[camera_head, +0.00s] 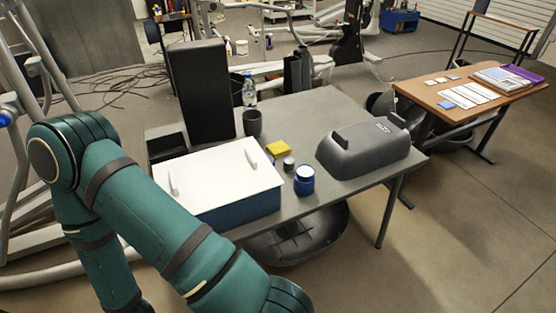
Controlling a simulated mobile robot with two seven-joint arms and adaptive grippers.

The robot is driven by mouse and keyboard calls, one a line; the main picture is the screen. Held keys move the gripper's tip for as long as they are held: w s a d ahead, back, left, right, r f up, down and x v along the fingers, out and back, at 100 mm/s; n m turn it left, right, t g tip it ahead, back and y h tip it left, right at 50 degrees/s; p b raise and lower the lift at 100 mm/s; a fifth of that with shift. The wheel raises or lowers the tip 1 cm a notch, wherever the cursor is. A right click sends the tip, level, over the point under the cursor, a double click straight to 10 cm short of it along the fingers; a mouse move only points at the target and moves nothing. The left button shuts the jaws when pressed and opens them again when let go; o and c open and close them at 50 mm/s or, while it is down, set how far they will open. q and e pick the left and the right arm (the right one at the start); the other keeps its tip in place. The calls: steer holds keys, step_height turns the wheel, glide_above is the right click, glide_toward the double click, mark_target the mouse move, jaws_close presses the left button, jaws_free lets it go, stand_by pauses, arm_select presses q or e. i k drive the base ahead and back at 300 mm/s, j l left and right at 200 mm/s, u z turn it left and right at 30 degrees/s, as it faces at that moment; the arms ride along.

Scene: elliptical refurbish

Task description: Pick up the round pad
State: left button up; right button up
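A small grey round item (289,163) stands on the grey table (320,110), between a yellow block (279,147) and a blue jar (304,181). It may be the round pad, but it is too small to tell for sure. My teal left arm covers the lower left of the head view and bends down past the bottom edge, so its gripper is out of frame. My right arm and gripper do not show.
A white-topped blue box (220,180) fills the table's front left. A dark grey cover (365,149) lies at the right. A dark cup (252,122), a bottle (249,90) and a tall black panel (203,92) stand behind. The table's back right is clear.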

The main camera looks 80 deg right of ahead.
mark_target(290, 162)
steer(key=k+l+u, duration=0.55)
steer(key=k, duration=0.2)
steer(key=k+l+u, duration=0.1)
steer(key=k, duration=0.35)
steer(key=k+l, duration=0.3)
steer(key=k, duration=0.15)
steer(key=u, duration=0.05)
